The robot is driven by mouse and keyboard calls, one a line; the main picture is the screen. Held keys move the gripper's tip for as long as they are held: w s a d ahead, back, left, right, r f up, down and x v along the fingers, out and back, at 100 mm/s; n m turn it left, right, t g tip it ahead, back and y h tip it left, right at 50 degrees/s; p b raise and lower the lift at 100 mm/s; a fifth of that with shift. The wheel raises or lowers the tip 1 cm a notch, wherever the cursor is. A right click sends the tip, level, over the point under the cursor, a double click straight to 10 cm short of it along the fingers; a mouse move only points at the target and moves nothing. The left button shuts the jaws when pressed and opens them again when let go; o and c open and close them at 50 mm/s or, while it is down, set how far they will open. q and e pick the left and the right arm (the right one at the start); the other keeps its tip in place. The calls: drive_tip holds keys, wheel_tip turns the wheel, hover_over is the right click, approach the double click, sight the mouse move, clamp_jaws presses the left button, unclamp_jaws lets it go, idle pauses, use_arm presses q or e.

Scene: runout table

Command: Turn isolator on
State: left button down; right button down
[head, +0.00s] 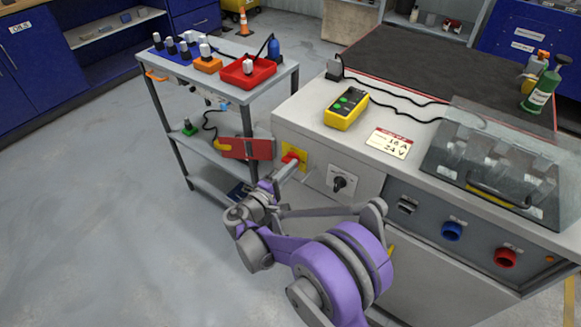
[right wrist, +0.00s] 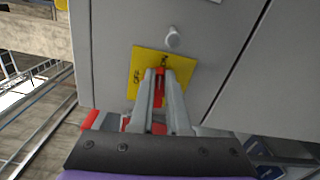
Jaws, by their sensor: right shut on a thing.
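The isolator is a red handle on a yellow plate (head: 301,152) on the front of the grey runout table, near its left corner. In the right wrist view the yellow plate (right wrist: 184,63) carries OFF and ON lettering, and the red handle (right wrist: 159,87) shows between my fingers. My right gripper (head: 287,166) reaches the handle from the front; in the right wrist view its fingers (right wrist: 160,80) are shut on the red handle. The fingers cover part of the handle, so its exact angle is hard to tell. My left gripper is not in view.
A black rotary switch (head: 340,184) is right of the isolator. A yellow pendant (head: 346,109) and a clear cover (head: 500,160) are on top. A trolley (head: 285,87) with plugs stands at left, with open floor before it.

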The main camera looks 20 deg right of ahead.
drive_tip(key=shift+f+m, duration=0.15)
drive_tip(key=shift+m, duration=0.45)
drive_tip(key=c, duration=0.9)
unclamp_jaws()
drive_tip(key=p+v, duration=0.1)
drive_tip(key=v, duration=1)
